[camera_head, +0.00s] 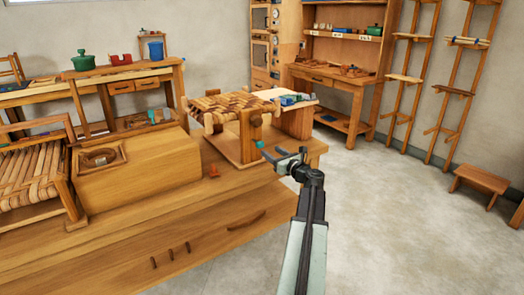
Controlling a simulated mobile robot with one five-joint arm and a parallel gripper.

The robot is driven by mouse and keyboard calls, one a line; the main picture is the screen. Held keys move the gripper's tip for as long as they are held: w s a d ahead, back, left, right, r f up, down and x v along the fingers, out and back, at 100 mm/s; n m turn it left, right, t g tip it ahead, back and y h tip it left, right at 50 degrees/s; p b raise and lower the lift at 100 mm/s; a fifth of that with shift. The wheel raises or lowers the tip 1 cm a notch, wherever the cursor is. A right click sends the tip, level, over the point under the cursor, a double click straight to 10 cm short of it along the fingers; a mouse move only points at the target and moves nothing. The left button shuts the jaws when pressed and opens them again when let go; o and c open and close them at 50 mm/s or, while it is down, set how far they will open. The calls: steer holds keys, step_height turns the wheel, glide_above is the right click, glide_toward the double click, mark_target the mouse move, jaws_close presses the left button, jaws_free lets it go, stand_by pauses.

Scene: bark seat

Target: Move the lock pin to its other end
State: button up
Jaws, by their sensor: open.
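A woven bark seat frame (234,104) stands on a wooden stand (238,140) at the right end of the workbench. A round wooden knob (256,120) shows on the stand's post. A small teal piece (260,144) shows low by the stand, right at my gripper's tip; it may be the lock pin's head, but I cannot tell. My gripper (281,154) is open, in front of and to the right of the stand. I cannot tell whether it touches the teal piece. A small orange-red peg (214,171) stands on the bench top, left of my gripper.
The workbench (190,215) carries a wooden box (135,175) and a slatted seat (30,172) at left. A side tray with blue and green items (292,99) is behind the stand. Shelving (335,75) and a low stool (480,180) stand farther back.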

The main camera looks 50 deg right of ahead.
mark_target(262, 145)
steer(key=x, duration=0.8)
steer(key=shift+s+a, duration=0.1)
steer(key=shift+a, duration=0.05)
jaws_close()
stand_by(1.1)
